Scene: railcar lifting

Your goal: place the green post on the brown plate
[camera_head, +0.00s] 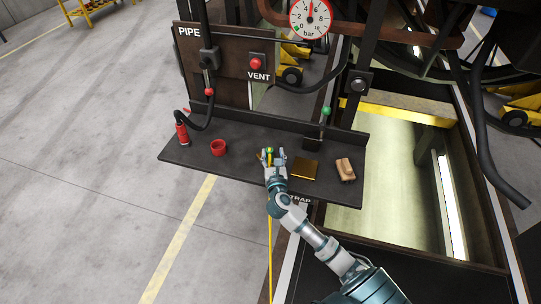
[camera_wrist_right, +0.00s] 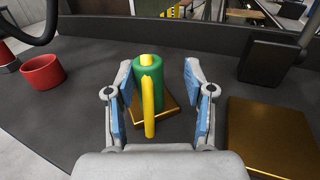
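In the head view the post (camera_head: 270,150) shows only as a small green and yellow spot at my right gripper (camera_head: 275,154). In the right wrist view that gripper (camera_wrist_right: 158,70) is open, with its blue-padded fingers apart on either side of the post and a gap visible at each side. The brown plate (camera_head: 304,169) lies flat to the right of the gripper; it also shows in the wrist view (camera_wrist_right: 268,132). My left gripper is not in view.
The dark shelf (camera_head: 237,174) also holds a red cup (camera_head: 218,147), a red-handled hose end (camera_head: 182,134) at the left and a tan block (camera_head: 345,169) at the right. A back panel with hoses and a gauge (camera_head: 311,18) rises behind. An open pit lies to the right.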

